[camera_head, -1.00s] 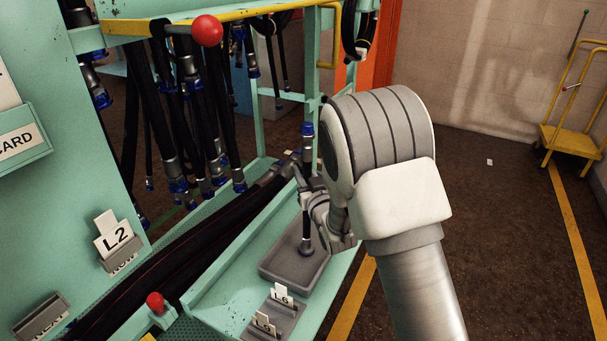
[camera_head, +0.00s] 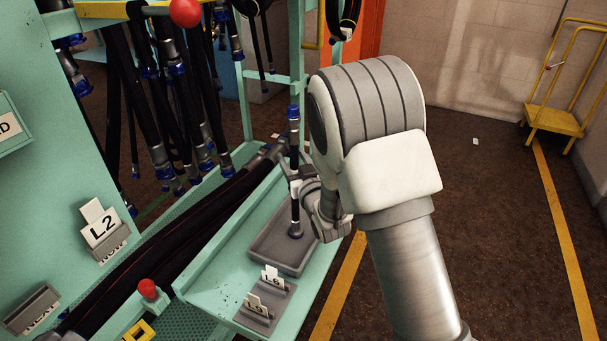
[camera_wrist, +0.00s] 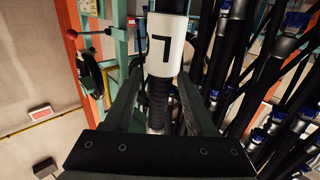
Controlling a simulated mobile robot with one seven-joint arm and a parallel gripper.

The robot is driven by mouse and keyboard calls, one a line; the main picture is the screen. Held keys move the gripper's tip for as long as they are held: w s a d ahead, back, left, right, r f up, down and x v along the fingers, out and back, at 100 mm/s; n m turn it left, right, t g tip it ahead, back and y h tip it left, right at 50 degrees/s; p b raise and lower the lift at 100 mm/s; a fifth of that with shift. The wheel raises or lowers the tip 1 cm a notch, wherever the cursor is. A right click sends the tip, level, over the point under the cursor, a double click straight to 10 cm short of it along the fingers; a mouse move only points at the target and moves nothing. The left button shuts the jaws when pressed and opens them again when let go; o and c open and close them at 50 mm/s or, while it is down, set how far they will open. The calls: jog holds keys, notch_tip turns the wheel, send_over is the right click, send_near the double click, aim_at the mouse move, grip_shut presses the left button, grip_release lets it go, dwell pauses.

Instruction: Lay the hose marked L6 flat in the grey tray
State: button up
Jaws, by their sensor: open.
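A black hose (camera_head: 295,212) with blue ends stands upright in the grey tray (camera_head: 268,248), its lower end on or just above the tray floor. A white tag is around its middle. My gripper (camera_head: 304,187) is at the hose's mid-height, partly hidden by my wrist. In the wrist view, my gripper (camera_wrist: 159,75) is open, one finger on each side of the hose (camera_wrist: 158,100). The white tag there shows a dark L-like mark; the number cannot be read. Any finger contact cannot be told.
Cards marked L6 (camera_head: 272,279) and another card sit in holders at the front of the green shelf. Thick black hoses (camera_head: 175,245) lie left of the tray. More hoses (camera_head: 160,130) hang behind. A red knob (camera_head: 148,289) stands at front left.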

jog(key=v, duration=1)
jog(key=s+d+r+m+g+h, duration=0.2)
jog(key=d+r+g+h, duration=0.1)
jog(key=d+r, duration=0.25)
jog(key=s+d+r+m+g+h, duration=0.1)
jog(key=s+d+r+g+h, duration=0.2)
jog(key=d, duration=0.4)
jog(key=s+d+r+m+g, duration=0.1)
jog(key=s+d+r+g, duration=0.1)
jog(key=s, duration=0.8)
jog(key=s+d+r+m+g+h, duration=0.1)
jog(key=s+d+r+g, duration=0.1)
jog(key=s, duration=0.9)
jog(key=shift+s+d+g+h+p, duration=0.3)
jog(key=shift+d+g+p, duration=0.15)
jog(key=shift+d, duration=0.35)
notch_tip(320, 180, up, 22)
jog(key=p, duration=2.2)
jog(key=shift+r, duration=0.2)
jog(key=shift+f, duration=0.1)
